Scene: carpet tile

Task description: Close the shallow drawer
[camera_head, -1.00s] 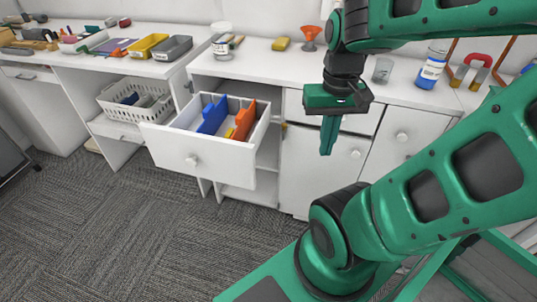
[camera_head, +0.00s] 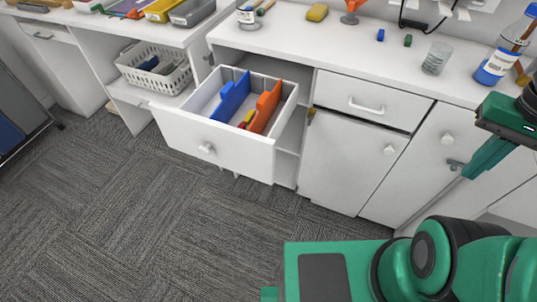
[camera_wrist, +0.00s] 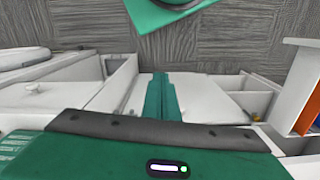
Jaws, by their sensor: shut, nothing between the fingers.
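A part of an open drawer with an orange piece (camera_wrist: 311,103) shows at the right edge of the wrist view. My gripper (camera_head: 468,176) is well to the right of the open drawer, in front of the cabinet doors, and touches nothing that I can see. Its green fingers are together in the wrist view (camera_wrist: 161,80), with nothing between them.
A shut drawer with a bar handle (camera_head: 367,106) and a cabinet door (camera_head: 350,160) are right of the open drawer. A basket (camera_head: 153,70) is on a shelf at left. A glass beaker (camera_head: 437,58) and a blue bottle (camera_head: 500,58) stand on the counter. Carpet before the drawer is clear.

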